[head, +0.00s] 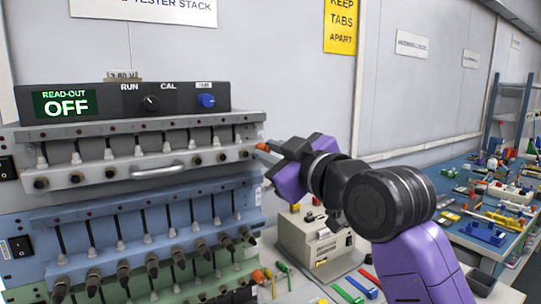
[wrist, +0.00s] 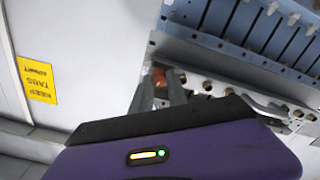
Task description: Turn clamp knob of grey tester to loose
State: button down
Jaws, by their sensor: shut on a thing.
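The grey tester (head: 150,172) is the upper drawer-like unit in the stack, with a row of dark round terminals and a curved handle on its front. Its reddish-brown clamp knob (wrist: 158,76) shows at its end in the wrist view, between my fingertips. My gripper (wrist: 160,92) is shut on this knob, one finger on each side. In the head view my gripper (head: 268,153) reaches in from the right to the tester's right end. A small orange patch shows there, but the fingers hide most of the knob. Which way the knob is turned cannot be told.
A black panel (head: 120,101) above has a read-out showing OFF, a black dial and a blue knob. Blue (head: 150,227) and green (head: 200,285) testers lie below. A beige box (head: 312,243) stands under my arm. A cluttered blue bench (head: 480,237) is at right.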

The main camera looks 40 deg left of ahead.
dwell(0.4)
jog(key=c, duration=1.3)
grip_release()
jog(key=shift+v, duration=3.9)
